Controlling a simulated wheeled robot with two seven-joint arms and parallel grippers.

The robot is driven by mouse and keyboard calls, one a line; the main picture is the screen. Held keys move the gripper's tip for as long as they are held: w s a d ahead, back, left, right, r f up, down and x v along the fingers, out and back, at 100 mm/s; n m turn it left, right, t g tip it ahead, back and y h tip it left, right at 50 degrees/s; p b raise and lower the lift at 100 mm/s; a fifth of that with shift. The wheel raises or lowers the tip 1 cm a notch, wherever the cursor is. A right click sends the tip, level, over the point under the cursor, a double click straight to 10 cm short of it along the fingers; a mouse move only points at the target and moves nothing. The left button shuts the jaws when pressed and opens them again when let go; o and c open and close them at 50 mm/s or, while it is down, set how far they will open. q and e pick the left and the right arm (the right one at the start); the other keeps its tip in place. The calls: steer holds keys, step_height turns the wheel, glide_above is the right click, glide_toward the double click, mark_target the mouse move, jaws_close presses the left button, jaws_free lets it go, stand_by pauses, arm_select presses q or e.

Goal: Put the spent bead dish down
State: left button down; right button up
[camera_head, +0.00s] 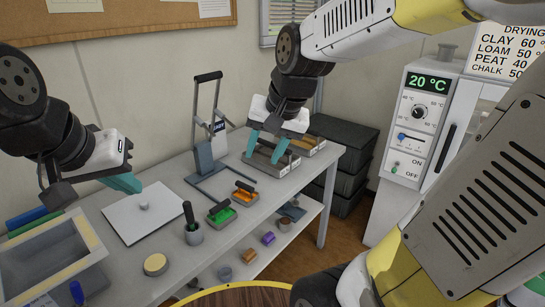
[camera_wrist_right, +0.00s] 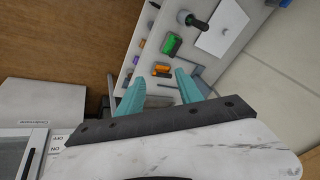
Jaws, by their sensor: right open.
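The green bead dish (camera_head: 221,214), a small dark tray with a green fill and a handle, sits on the table; it also shows in the right wrist view (camera_wrist_right: 171,45). An orange bead dish (camera_head: 245,194) sits just behind it. No label shows which one is spent; neither is held. My right gripper (camera_head: 265,147) is open above a grey handled tray (camera_head: 267,169) at the table's back right, its teal fingers spread apart. My left gripper (camera_head: 124,182) hangs over the white plate (camera_head: 148,220); its fingers overlap, so the opening is unclear.
A dark upright stand (camera_head: 203,150) rises behind the bead dishes. A cup with a black handle (camera_head: 193,234) stands near the front edge. A lower shelf (camera_head: 235,266) carries small coloured items. The oven (camera_head: 412,125) is at right.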

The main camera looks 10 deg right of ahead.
steer(key=s+d+r+n+t, duration=0.1)
steer(key=s+d+n, duration=0.1)
steer(key=s, duration=0.6)
steer(key=shift+s+d+r+n+t, duration=0.3)
steer(key=shift+s+r+n, duration=0.1)
steer(key=shift+n, duration=0.5)
